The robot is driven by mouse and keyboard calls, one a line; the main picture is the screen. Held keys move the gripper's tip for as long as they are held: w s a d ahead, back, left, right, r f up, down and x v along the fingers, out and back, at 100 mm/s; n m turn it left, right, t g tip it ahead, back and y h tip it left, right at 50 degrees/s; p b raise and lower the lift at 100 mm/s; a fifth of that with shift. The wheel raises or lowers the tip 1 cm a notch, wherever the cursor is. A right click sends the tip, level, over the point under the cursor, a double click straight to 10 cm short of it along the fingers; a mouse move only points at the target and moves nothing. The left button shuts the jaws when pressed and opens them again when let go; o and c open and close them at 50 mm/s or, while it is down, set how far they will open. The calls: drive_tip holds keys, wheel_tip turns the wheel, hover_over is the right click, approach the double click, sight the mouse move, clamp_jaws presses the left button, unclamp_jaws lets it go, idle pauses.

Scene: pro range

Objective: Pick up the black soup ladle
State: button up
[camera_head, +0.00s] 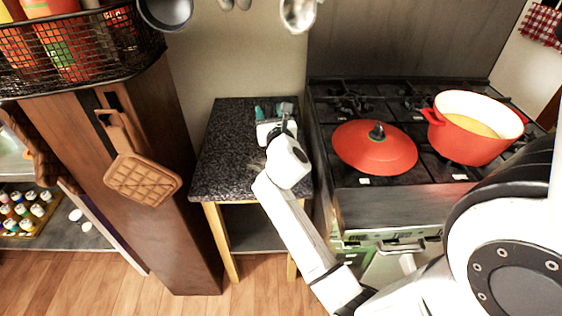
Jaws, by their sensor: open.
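My gripper (273,110) reaches over a small dark speckled counter (222,170), with its teal fingertips pointing to the back of it. The fingers are apart, and I see nothing held between them. A dark round bowl-shaped utensil (166,12), possibly the black soup ladle, hangs at the top edge left of centre, cut off by the frame. It is well apart from my gripper, up and to the left. No black ladle shows clearly on the dark counter, where my wrist hides part of the top. A small greyish shape (257,165) beside my wrist is unclear.
A stove (350,182) stands right of the counter, with a red lid (375,150) and an open red pot (470,128). A silver utensil (298,14) hangs at the top. A wire basket (90,45) and wooden cabinet (165,215) are on the left.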

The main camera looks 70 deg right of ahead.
drive_tip(key=shift+c, duration=0.3)
clamp_jaws()
drive_tip(key=shift+r, duration=0.1)
